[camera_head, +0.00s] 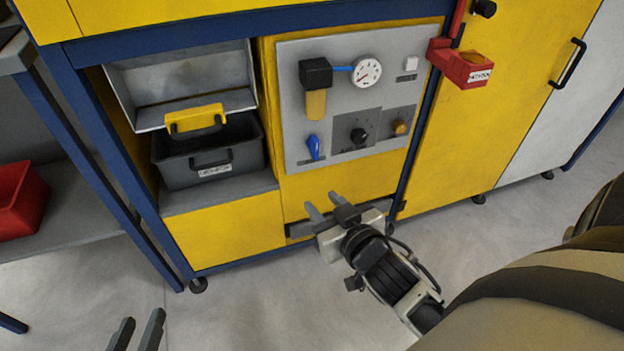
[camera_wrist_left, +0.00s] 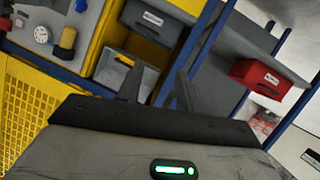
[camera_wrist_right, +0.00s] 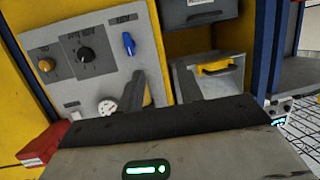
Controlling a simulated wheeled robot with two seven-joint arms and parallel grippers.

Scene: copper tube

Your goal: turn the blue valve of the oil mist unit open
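The blue valve (camera_head: 313,147) is a small lever on the grey panel (camera_head: 292,100) of the oil mist unit, low on its left side. It also shows in the right wrist view (camera_wrist_right: 128,44) and at the top edge of the left wrist view (camera_wrist_left: 80,5). My right gripper (camera_head: 324,206) is open and empty, below the panel and apart from the valve. Its two fingers stand apart in the right wrist view (camera_wrist_right: 163,88). My left gripper (camera_head: 137,335) is open and empty at the bottom left, far from the valve.
A red box (camera_head: 466,68) juts out at upper right. Grey bins (camera_head: 208,152) sit left of the panel. The floor in front is clear.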

